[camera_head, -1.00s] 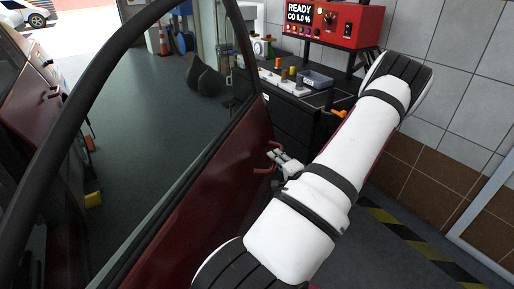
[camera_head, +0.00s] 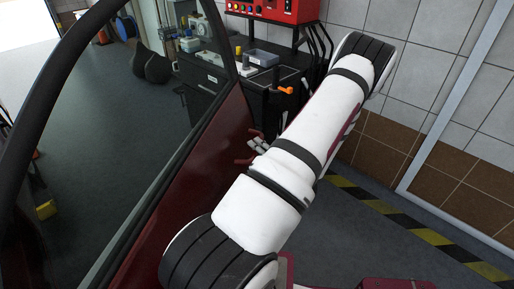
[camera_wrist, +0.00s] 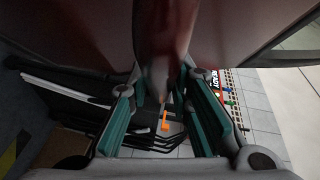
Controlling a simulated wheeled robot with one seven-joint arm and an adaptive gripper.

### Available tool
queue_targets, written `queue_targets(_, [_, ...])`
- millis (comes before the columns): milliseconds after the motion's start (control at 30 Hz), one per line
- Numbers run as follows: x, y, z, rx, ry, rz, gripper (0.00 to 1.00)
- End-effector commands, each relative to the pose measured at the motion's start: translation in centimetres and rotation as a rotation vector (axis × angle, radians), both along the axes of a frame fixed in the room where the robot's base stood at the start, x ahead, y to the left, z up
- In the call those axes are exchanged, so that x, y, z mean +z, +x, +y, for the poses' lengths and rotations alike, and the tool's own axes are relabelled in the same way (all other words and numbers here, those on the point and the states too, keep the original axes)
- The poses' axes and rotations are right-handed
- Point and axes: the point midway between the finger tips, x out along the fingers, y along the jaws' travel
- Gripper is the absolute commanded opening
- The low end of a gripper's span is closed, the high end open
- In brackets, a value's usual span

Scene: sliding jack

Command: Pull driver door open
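The dark red car door (camera_head: 190,190) stands swung outward at the left of the head view, with its black window frame arching above. Its red handle (camera_head: 243,161) shows at the door's outer face, partly hidden by my fingers. My gripper (camera_head: 257,146) is at the handle, its fingers crossing the grip between the two red ends. In the wrist view, the handle (camera_wrist: 160,75) runs between the teal-padded fingers of my gripper (camera_wrist: 164,90), which close in on it from both sides. The exact contact is dim.
A dark workbench (camera_head: 205,75) with small items stands behind the door, with a red machine (camera_head: 275,8) above it. An orange-handled tool (camera_head: 285,90) is at its edge. A tiled wall (camera_head: 450,90) and striped floor tape (camera_head: 400,225) lie right; floor there looks clear.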

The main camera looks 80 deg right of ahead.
Motion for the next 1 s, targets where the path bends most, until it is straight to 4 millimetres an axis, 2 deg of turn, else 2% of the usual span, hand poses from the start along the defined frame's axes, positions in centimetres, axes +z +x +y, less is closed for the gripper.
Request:
queue_targets(33, [-0.1, 0.0, 0.0, -0.002, 0.004, 0.002, 0.32])
queue_targets(67, [-0.1, 0.0, 0.0, -0.002, 0.003, 0.001, 0.39])
queue_targets(467, [0.0, -0.4, 0.4, -0.001, 0.000, 0.001, 0.39])
queue_targets(567, [0.2, -1.1, 1.3, -0.002, 0.000, 0.001, 0.39])
queue_targets(1000, [1.4, -6.1, 7.8, -0.004, 0.001, 0.001, 0.39])
